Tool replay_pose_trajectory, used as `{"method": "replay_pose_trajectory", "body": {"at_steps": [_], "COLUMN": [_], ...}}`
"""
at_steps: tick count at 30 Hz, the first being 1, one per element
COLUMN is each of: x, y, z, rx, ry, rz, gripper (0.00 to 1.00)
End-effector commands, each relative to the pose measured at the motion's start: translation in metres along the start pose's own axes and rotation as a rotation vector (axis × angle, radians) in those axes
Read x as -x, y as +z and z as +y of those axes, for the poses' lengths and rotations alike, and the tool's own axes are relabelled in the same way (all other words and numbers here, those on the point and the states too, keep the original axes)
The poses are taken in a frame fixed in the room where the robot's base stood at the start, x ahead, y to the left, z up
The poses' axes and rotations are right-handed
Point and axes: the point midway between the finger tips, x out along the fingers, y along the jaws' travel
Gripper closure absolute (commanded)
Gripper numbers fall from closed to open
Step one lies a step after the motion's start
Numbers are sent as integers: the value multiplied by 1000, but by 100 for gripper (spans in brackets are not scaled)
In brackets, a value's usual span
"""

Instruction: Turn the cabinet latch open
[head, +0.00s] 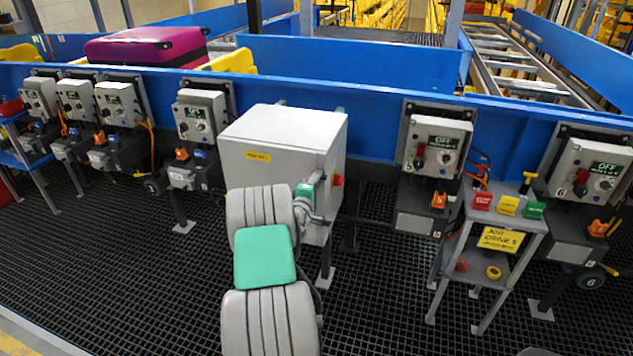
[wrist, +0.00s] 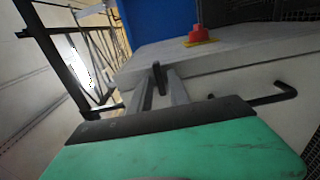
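The cabinet (head: 285,140) is a light grey box with a yellow label, standing in front of the blue conveyor side. My gripper (head: 318,205) is at its right-hand side face, partly hidden by my arm. In the wrist view, my gripper (wrist: 162,85) shows two grey fingers set apart. A short dark upright piece, apparently the latch (wrist: 158,76), shows between them. Whether the fingers touch it is unclear. A red knob on a yellow base (wrist: 199,35) is beyond, on the same face; the red knob also shows in the head view (head: 338,181).
Control boxes (head: 437,145) line the blue conveyor side (head: 380,80) on both sides of the cabinet. A grey stand (head: 505,215) with coloured buttons is to the right. A bent black rod (wrist: 272,98) sticks out right of the fingers. Dark grating floor lies in front.

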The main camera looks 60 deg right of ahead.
Motion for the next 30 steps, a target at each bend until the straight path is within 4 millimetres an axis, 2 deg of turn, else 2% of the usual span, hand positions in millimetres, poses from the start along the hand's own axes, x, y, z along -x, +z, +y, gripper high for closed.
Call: {"method": "replay_pose_trajectory", "body": {"at_steps": [1,8,23,30], "x": [0,0,0,0], "y": [0,0,0,0], "z": [0,0,0,-3], "rx": [0,0,-5,-63], "ry": [0,0,0,0], "rz": [0,0,0,0], "gripper": [83,100,100,100]}}
